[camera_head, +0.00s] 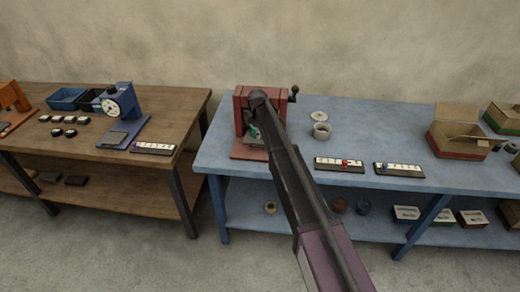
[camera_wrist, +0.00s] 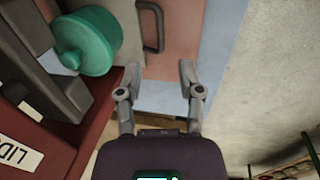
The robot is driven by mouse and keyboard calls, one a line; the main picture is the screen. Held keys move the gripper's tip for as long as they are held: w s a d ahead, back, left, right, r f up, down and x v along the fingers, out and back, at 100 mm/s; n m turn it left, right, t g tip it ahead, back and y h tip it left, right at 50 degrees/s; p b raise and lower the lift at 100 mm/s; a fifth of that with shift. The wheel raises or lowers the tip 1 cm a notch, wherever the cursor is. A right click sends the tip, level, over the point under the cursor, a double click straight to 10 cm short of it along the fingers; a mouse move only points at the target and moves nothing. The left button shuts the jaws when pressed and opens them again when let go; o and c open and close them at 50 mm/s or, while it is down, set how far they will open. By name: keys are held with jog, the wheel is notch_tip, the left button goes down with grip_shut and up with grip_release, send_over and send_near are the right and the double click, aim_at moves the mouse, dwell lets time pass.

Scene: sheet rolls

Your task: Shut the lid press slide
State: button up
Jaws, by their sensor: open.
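The lid press (camera_head: 241,104) is a red machine with a side crank, standing on the blue bench. My arm crosses in front of it in the head view and hides part of it. In the wrist view, the dark red press body (camera_wrist: 95,140) with a "LID" label is at the left, beside a green round part (camera_wrist: 92,42). A grey bar handle (camera_wrist: 160,28) is on a pinkish surface, which may be the slide. My gripper (camera_wrist: 159,67) is open and empty, with its fingertips apart from the handle. How far the slide stands out is unclear.
On the blue bench (camera_head: 400,125) are pale round containers (camera_head: 321,130), two marked strips (camera_head: 339,164) and an open carton (camera_head: 460,132). A brown bench (camera_head: 180,105) with a blue machine (camera_head: 122,105) stands left, across a gap.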

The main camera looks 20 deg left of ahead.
aim_at(259, 148)
jog(key=shift+w+a+f+b, duration=0.1)
jog(key=shift+w+f+b, duration=0.15)
jog(key=shift+f+b, duration=1.15)
jog(key=shift+w+a+f+b, duration=0.1)
jog(key=shift+w+f+b, duration=0.2)
jog(key=shift+f+b, duration=1.15)
jog(key=shift+w+f+b, duration=0.25)
jog(key=shift+f+b, duration=1)
jog(key=shift+f, duration=0.25)
grip_shut()
